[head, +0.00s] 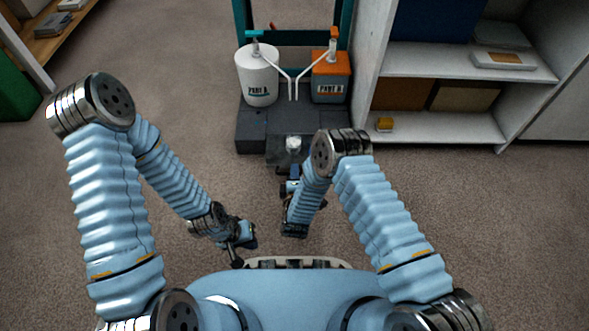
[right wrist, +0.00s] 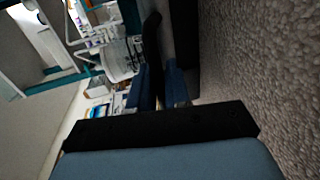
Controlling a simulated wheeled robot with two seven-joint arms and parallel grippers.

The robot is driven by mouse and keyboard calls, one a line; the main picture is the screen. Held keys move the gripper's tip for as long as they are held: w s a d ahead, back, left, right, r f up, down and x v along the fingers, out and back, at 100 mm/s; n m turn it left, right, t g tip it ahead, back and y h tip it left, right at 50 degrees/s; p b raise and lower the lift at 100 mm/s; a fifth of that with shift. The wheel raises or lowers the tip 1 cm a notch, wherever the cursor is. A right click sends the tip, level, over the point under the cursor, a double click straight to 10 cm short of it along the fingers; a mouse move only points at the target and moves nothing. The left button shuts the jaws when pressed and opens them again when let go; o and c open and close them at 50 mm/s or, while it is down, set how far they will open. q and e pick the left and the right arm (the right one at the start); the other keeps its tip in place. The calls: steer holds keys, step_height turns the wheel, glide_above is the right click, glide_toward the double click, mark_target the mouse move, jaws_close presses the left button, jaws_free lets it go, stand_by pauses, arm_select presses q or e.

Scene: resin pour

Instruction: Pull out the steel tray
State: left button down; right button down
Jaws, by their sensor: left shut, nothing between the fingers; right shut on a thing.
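The steel tray (head: 278,160) is a dark grey slab at the front of the dark base, below the two containers. A small clear cup (head: 293,143) stands on it and also shows in the right wrist view (right wrist: 117,62). My right gripper (head: 291,177) is at the tray's front edge, partly hidden by my own arm. In the right wrist view its blue fingers (right wrist: 160,85) are closed around a dark piece at the tray's front, the detail of which is too dark to make out. My left gripper (head: 240,254) is shut and empty, low over the carpet, away from the tray.
A white PART A container (head: 258,82) and an orange-topped PART B container (head: 331,83) stand on the dark base (head: 256,129), with white tubes meeting above the cup. A shelf unit (head: 455,64) stands close on the right. Carpet (head: 180,95) is free on the left.

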steer(key=shift+s+a+f, duration=0.1)
steer(key=shift+s, duration=0.05)
steer(key=c, duration=1.3)
jaws_free()
steer(key=shift+o, duration=0.2)
steer(key=p+v, duration=0.1)
steer(key=v, duration=0.6)
steer(key=shift+s+p, duration=0.2)
steer(key=shift+p, duration=0.1)
